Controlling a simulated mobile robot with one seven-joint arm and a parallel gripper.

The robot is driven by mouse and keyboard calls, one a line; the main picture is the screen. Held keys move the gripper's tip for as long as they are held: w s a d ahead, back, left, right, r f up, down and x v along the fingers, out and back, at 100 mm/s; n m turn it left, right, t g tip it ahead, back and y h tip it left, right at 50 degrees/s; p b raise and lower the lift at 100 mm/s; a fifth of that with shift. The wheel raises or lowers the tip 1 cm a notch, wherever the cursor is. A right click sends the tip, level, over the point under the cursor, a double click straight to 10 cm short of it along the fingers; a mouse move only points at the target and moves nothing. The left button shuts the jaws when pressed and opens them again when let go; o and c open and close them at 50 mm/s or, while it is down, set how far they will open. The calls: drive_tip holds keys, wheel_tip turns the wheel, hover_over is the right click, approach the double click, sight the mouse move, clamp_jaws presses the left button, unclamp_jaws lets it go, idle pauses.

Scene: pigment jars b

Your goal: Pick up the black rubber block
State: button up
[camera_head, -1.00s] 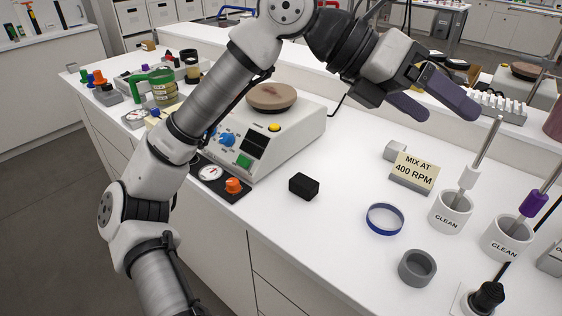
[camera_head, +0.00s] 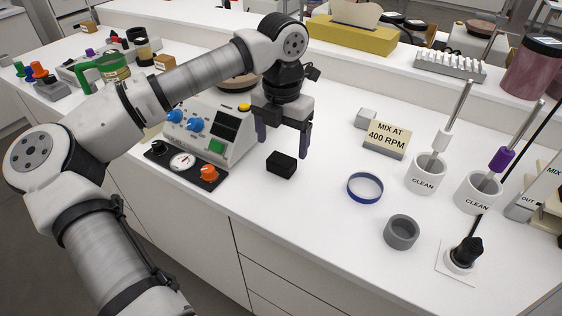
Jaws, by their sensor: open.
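The black rubber block (camera_head: 282,164) lies on the white bench top, in front of and to the right of the stirrer machine. My gripper (camera_head: 283,146) points down over the bench, with its two dark fingers spread apart and nothing between them. The fingertips are just above and behind the block in the picture. I cannot tell exactly how high they are over the bench. The block is fully visible and apart from other objects.
The stirrer machine (camera_head: 210,138) with knobs stands left of the gripper. To the right are a blue ring (camera_head: 365,187), a grey ring (camera_head: 401,232), a "MIX AT 400 RPM" sign (camera_head: 387,138) and white "CLEAN" cups (camera_head: 425,175). Bench around the block is clear.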

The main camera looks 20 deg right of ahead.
sight(282, 159)
drive_tip(key=shift+f+p, duration=0.95)
drive_tip(key=shift+f, duration=2.05)
drive_tip(key=c, duration=1.1)
